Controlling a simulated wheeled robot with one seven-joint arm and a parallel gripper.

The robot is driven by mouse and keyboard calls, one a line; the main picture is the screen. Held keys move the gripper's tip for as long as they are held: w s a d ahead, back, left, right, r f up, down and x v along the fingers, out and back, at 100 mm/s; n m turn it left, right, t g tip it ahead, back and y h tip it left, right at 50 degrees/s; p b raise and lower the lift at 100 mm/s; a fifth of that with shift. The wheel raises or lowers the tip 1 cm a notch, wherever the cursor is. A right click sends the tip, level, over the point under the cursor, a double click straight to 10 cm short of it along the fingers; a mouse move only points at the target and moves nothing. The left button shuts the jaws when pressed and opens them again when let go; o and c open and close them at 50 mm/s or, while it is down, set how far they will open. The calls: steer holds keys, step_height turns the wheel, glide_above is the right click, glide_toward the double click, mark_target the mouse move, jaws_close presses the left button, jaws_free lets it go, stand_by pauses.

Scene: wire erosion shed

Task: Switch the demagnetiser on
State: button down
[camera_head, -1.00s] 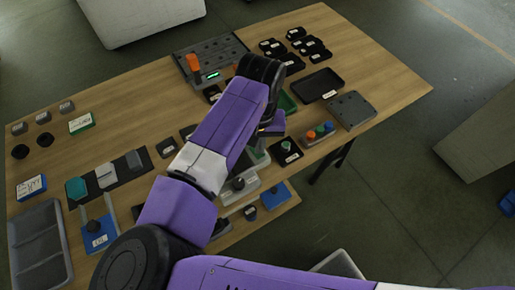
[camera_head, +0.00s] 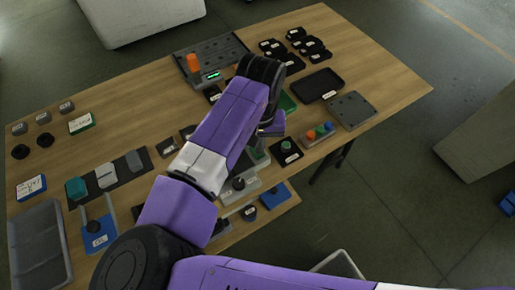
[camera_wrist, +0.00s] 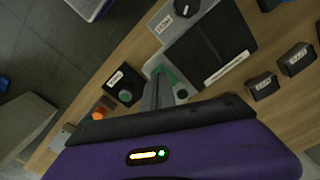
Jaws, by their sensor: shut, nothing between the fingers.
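In the wrist view a grey unit with a black top plate (camera_wrist: 212,48) and a white label too blurred to read sits on the bench; it looks like the demagnetiser. A green part (camera_wrist: 167,72), maybe its switch, shows at its near left corner, partly behind my fingers. In the head view my gripper (camera_head: 270,131) hides most of this unit.
A black box with a green button (camera_wrist: 124,92) stands left of my fingers. A grey box with a black knob (camera_wrist: 186,8) adjoins the unit. Small labelled black blocks (camera_wrist: 263,86) lie to the right. A strip of coloured buttons (camera_head: 318,134) and a black tray (camera_head: 318,84) are nearby.

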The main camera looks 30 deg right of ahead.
steer(key=shift+f+b, duration=0.45)
steer(key=shift+f, duration=0.45)
stand_by(1.0)
step_height(320, 180, up, 7)
steer(key=p, duration=0.7)
steer(key=shift+r, duration=0.1)
stand_by(0.6)
